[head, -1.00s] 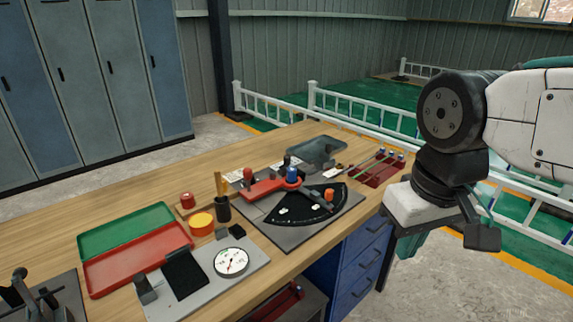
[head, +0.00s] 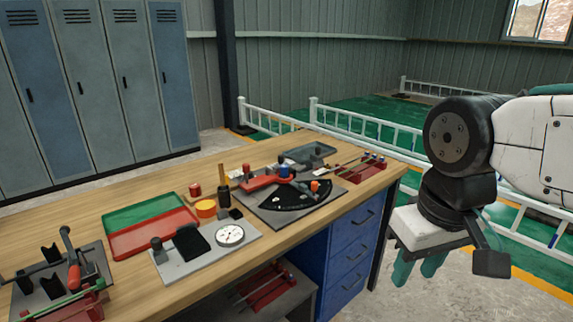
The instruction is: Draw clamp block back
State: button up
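I cannot tell for sure which part is the clamp block. A bench fixture at the lower left has a dark grey plate (head: 34,306), black notched blocks (head: 49,252) and a lever with a red grip (head: 73,277). A second fixture, a light grey plate (head: 205,258), carries a small dark upright block (head: 157,250), a black pad (head: 191,242) and a white dial (head: 230,235). My gripper (head: 418,270) hangs at the right, beyond the bench's right end and well away from both fixtures. Its two teal fingers are apart, with nothing visible between them.
Red and green trays (head: 155,238) lie mid-bench. A bending plate with a black fan-shaped scale (head: 290,202) and red lever (head: 262,181) stands farther right. Blue drawers (head: 352,245) are below the bench's right end. Open floor lies right of the bench.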

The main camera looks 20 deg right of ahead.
aim_at(281, 158)
jog(key=z, duration=0.25)
jog(key=i, duration=1.2)
jog(key=u, duration=0.35)
